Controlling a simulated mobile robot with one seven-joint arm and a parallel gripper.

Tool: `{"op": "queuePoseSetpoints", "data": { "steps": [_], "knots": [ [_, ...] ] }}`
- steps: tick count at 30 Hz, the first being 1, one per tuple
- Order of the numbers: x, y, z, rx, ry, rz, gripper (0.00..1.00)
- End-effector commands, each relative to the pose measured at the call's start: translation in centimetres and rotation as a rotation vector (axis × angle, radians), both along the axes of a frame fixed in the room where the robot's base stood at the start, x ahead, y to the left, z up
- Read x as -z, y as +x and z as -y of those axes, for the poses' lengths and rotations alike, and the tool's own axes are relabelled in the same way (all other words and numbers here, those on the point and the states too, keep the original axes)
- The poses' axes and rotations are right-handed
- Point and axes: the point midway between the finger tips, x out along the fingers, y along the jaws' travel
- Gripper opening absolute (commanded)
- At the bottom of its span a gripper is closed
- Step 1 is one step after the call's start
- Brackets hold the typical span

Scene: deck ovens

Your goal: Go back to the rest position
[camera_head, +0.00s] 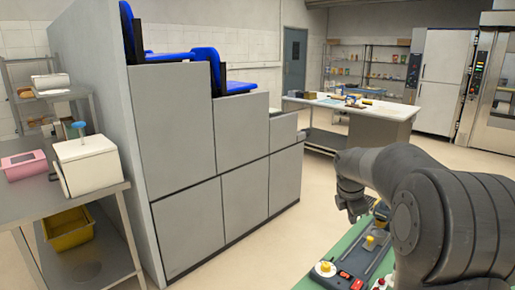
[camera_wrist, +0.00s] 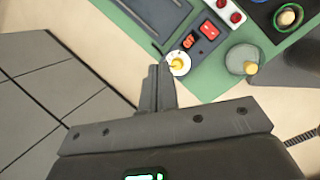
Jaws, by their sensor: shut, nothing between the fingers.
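My gripper (camera_wrist: 160,72) is shut and empty, with its fingers together in the wrist view. In that view its tips lie just left of a white round dial with a yellow knob (camera_wrist: 179,64). I cannot tell how far above the surface they are. In the head view my arm reaches in from the right and my gripper (camera_head: 352,212) hangs beside the green-topped surface (camera_head: 318,284). A dark panel with a red switch (camera_wrist: 208,29) is fixed on the green surface, and the head view also shows the yellow knob (camera_head: 325,267).
Grey stepped cabinets (camera_head: 240,190) with blue parts on top stand at the centre left. A metal table (camera_head: 112,196) with a white box (camera_head: 88,165) is at the far left. A white table (camera_head: 385,112) stands at the back. Open floor lies between the cabinets and the green surface.

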Motion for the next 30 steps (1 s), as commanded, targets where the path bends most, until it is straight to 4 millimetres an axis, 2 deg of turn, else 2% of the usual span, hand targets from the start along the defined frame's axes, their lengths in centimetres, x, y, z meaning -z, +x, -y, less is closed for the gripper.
{"op": "queuePoseSetpoints", "data": {
  "steps": [1, 6, 13, 22, 27, 30],
  "knots": [
    [-1.3, -1.6, -1.1, 0.062, 0.019, 0.032, 0.00],
    [-4.1, -6.8, -4.1, 0.303, 0.109, 0.128, 0.00],
    [-6.2, -14.3, -7.6, 0.628, 0.258, 0.248, 0.00],
    [-6.2, -24.1, -11.0, 1.057, 0.500, 0.360, 0.00],
    [-5.0, -29.1, -12.5, 1.290, 0.648, 0.388, 0.00],
    [-4.1, -31.3, -13.1, 1.402, 0.718, 0.391, 0.00]
  ]
}}
